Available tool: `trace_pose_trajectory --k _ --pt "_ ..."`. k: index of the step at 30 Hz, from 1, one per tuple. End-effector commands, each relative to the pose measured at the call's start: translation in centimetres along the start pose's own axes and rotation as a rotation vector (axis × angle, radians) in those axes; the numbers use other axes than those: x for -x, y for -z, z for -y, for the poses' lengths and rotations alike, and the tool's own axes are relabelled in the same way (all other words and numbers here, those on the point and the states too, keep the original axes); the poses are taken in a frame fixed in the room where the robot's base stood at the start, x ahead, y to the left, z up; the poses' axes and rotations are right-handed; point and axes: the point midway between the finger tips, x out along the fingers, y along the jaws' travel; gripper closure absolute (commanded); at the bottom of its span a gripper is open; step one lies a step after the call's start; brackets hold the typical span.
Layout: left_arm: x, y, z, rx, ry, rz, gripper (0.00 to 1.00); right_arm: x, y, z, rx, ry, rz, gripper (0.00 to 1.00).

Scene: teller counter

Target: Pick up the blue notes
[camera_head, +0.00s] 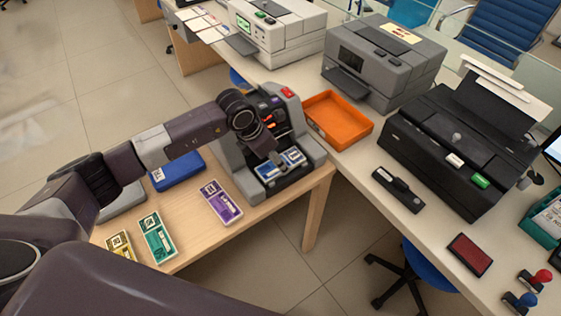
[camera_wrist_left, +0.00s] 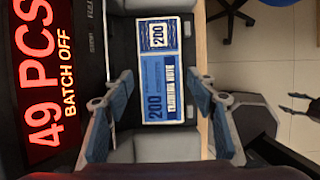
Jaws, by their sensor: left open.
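The blue notes (camera_head: 291,158), a banded bundle marked 200, lie in the front tray of a grey note-counting machine (camera_head: 313,151). In the left wrist view, the blue notes (camera_wrist_left: 162,85) show face up between the two fingers. My left gripper (camera_head: 275,158) is over the tray, partly covering the notes in the head view. In the left wrist view, my left gripper (camera_wrist_left: 160,105) is open, with one finger on each side of the notes and visible space between. Whether the fingertips reach down to the notes' level cannot be told. My right gripper is not in view.
The machine's display (camera_wrist_left: 45,80) reads 49 PCS, BATCH OFF. Purple notes (camera_head: 221,202), green notes (camera_head: 157,238) and yellow notes (camera_head: 120,246) lie on the wooden table, with a blue object (camera_head: 177,171) behind. An orange tray (camera_head: 338,119) sits on the counter to the right.

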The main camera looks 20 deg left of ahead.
Motion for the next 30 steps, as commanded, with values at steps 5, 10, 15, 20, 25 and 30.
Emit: trace_pose_trajectory --k 5,10,15,20,25,30 --pt "-1.6 -0.1 0.1 0.0 0.001 0.001 0.48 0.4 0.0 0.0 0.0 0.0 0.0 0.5" --pt "-1.8 -0.1 0.1 -0.001 0.001 0.001 0.48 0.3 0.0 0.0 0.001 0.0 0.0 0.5" --pt "-1.7 -0.1 0.1 -0.001 0.001 0.002 0.58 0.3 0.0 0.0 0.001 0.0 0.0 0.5" --pt "-1.7 -0.1 0.1 0.0 0.001 0.002 0.75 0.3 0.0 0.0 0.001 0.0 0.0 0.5" --pt "-1.7 -0.1 0.1 0.0 0.001 0.002 0.85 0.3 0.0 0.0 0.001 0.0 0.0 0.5" --pt "-1.6 -0.2 0.1 -0.001 0.001 0.003 0.85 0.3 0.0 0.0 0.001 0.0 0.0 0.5"
